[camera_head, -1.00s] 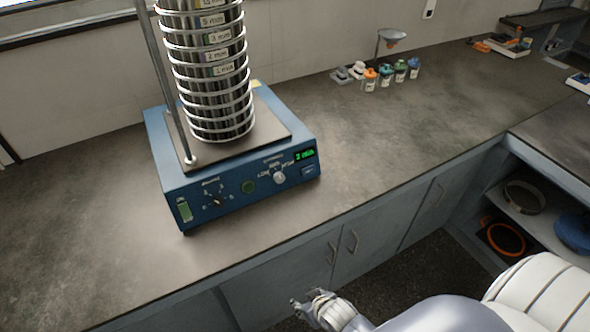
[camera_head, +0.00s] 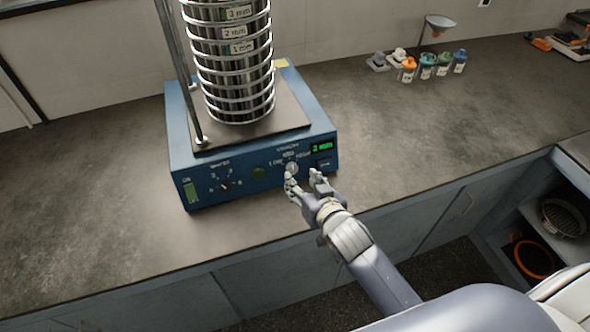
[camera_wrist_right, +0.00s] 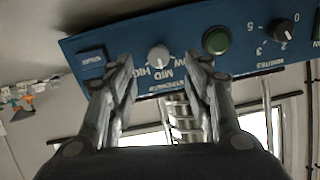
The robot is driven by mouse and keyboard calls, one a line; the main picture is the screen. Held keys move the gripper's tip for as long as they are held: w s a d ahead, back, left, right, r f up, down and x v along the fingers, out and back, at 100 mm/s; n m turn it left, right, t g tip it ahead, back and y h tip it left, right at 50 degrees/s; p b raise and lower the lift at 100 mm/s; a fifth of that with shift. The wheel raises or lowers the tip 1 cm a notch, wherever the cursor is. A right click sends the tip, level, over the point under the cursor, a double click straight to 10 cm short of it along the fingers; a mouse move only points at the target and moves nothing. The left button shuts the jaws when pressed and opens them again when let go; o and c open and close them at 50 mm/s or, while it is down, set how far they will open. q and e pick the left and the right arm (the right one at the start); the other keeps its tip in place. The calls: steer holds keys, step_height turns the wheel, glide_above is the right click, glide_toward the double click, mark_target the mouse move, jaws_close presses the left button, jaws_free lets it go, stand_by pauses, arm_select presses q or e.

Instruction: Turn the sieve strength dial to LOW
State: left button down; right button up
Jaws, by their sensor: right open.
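The sieve shaker (camera_head: 180,150) is a blue box with a stack of ringed metal sieves (camera_head: 235,75) on top. Its strength dial (camera_head: 291,168) is a light grey knob on the front panel, with LOW, MID and HIGH lettering around it. The dial also shows in the right wrist view (camera_wrist_right: 158,57), where the panel appears upside down. I cannot tell exactly where its pointer stands. My right gripper (camera_head: 303,178) is open in front of the panel. In the wrist view its fingers (camera_wrist_right: 159,70) appear either side of the dial; contact is not clear. My left gripper is out of view.
The panel also has a black minutes dial (camera_head: 225,186), a green button (camera_head: 259,174), an ON switch (camera_head: 190,192) and a green display (camera_head: 321,148). Several small bottles (camera_head: 426,68) and a funnel (camera_head: 440,23) stand farther back. The counter around the shaker is clear.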

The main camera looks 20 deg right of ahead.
mark_target(293, 170)
steer(key=x, duration=0.7)
steer(key=shift+d, duration=0.1)
steer(key=shift+s, duration=0.1)
steer(key=c, duration=1.1)
